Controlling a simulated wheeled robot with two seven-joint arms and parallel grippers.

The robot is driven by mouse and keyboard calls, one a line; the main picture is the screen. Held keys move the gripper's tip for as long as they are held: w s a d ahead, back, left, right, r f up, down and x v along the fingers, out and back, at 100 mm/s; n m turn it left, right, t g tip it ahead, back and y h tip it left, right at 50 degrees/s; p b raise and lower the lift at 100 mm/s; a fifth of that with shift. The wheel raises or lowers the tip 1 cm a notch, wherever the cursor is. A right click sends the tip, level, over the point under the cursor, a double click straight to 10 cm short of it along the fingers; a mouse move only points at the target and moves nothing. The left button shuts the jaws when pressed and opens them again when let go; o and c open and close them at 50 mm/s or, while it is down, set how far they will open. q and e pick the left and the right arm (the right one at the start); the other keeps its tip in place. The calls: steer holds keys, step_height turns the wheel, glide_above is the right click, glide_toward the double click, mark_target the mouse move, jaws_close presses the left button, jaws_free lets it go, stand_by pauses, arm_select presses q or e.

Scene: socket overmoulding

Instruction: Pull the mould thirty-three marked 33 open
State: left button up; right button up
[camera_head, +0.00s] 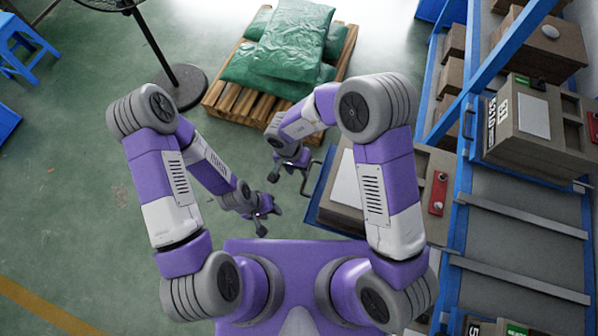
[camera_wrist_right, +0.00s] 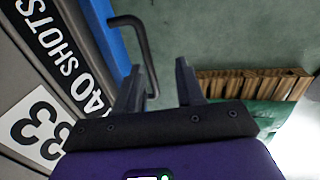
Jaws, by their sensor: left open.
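The mould marked 33 (camera_wrist_right: 38,122) fills the left of the right wrist view, with "40 SHOTS" lettering beside its number. In the head view, its beige body (camera_head: 340,200) is partly hidden behind my right arm. A dark bent handle (camera_wrist_right: 143,45) stands out beside it, also visible in the head view (camera_head: 311,172). My right gripper (camera_wrist_right: 158,85) is open at the handle; the handle's near end shows between the fingers, close to the left one. I cannot tell whether they touch. My left gripper (camera_head: 266,215) is open and empty, apart from the mould.
A blue rack (camera_head: 466,150) stands at the right, holding another mould (camera_head: 530,125) and brown boxes (camera_head: 540,45). A wooden pallet (camera_head: 235,125) with green sacks (camera_head: 290,45) lies at the back. A fan stand (camera_head: 182,88) is at the left.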

steer(key=shift+s+d+f, duration=0.1)
steer(key=shift+d+f, duration=0.05)
steer(key=shift+f, duration=0.45)
steer(key=shift+s+d+f, duration=0.1)
steer(key=shift+f, duration=0.5)
